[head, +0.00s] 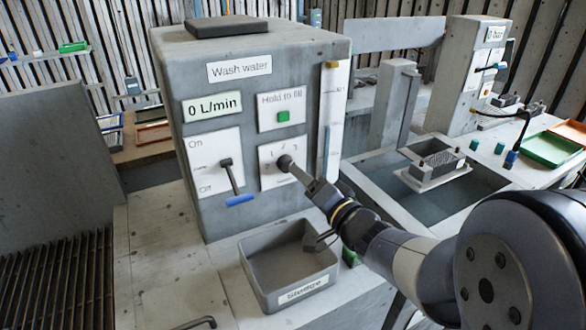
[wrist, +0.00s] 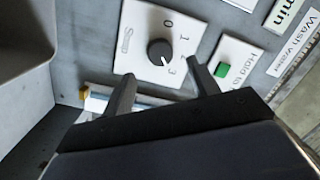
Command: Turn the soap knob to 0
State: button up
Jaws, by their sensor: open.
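The soap knob (wrist: 160,52) is a dark round dial on a white plate marked "Soap" (wrist: 125,40) in the wrist view. In the head view the knob (head: 285,162) sits on the front of the grey wash-water housing (head: 225,120). My gripper (wrist: 160,69) is open, its two fingers apart on either side of the knob in the picture. I cannot tell whether they touch it. In the head view my gripper (head: 306,178) reaches the knob from the lower right.
A lever (head: 228,178) with a blue grip hangs left of the knob, and a green hold-to-fill button (head: 283,116) is above it. A sludge bin (head: 290,270) stands below my arm. A sink (head: 400,200) with a metal block lies to the right.

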aim_at(286, 164)
jog(key=x, duration=0.5)
jog(key=shift+w+a, duration=0.2)
jog(key=shift+w, duration=0.15)
jog(key=shift+c, duration=0.5)
jog(key=c, duration=0.9)
